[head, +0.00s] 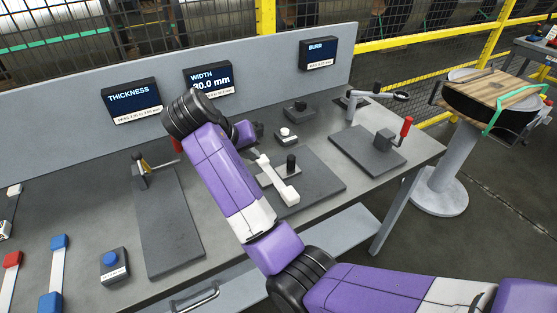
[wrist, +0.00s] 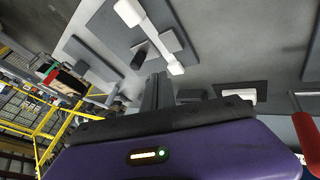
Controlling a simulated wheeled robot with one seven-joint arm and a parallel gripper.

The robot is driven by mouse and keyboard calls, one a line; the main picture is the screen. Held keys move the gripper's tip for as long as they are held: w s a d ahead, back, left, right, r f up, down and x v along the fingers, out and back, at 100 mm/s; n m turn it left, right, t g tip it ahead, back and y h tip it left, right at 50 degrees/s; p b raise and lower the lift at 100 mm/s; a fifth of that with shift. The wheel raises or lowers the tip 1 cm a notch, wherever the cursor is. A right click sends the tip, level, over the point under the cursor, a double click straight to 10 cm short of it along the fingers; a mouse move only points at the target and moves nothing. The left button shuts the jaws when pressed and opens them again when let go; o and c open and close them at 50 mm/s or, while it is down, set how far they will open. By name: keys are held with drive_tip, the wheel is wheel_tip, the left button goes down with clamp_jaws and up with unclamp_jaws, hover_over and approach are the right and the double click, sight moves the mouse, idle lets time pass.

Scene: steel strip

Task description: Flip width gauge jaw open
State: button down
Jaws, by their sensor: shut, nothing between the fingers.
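The width gauge sits on a dark plate (head: 318,182) below the WIDTH display (head: 208,78). Its white bar with white end blocks (head: 286,193) runs across the plate, with an upright black knob (head: 291,163) beside it. The wrist view shows the white bar (wrist: 153,38) and black knob (wrist: 138,60) at the top. My gripper (wrist: 157,80) is shut and empty, its dark fingers pointing toward the gauge. The fingertips appear near one white block in that view; I cannot tell whether they touch.
A clamp with a red handle (head: 405,128) stands on a plate at the right. The THICKNESS plate (head: 168,222) lies at the left. A backboard (head: 60,115) closes the bench's rear.

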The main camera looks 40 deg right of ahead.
drive_tip(key=shift+d+f, duration=0.1)
drive_tip(key=p, duration=0.2)
approach(280, 172)
drive_tip(key=w+d+f, duration=0.2)
drive_tip(key=shift+w+f, duration=0.35)
drive_tip(key=shift+s+d+r, duration=0.1)
drive_tip(key=shift+s+d, duration=0.15)
drive_tip(key=shift+d, duration=0.3)
drive_tip(key=shift+s+d, duration=0.25)
drive_tip(key=shift+d, duration=0.3)
drive_tip(key=shift+s+d+p, duration=0.35)
drive_tip(key=shift+d+p, duration=0.1)
drive_tip(key=shift+d, duration=0.25)
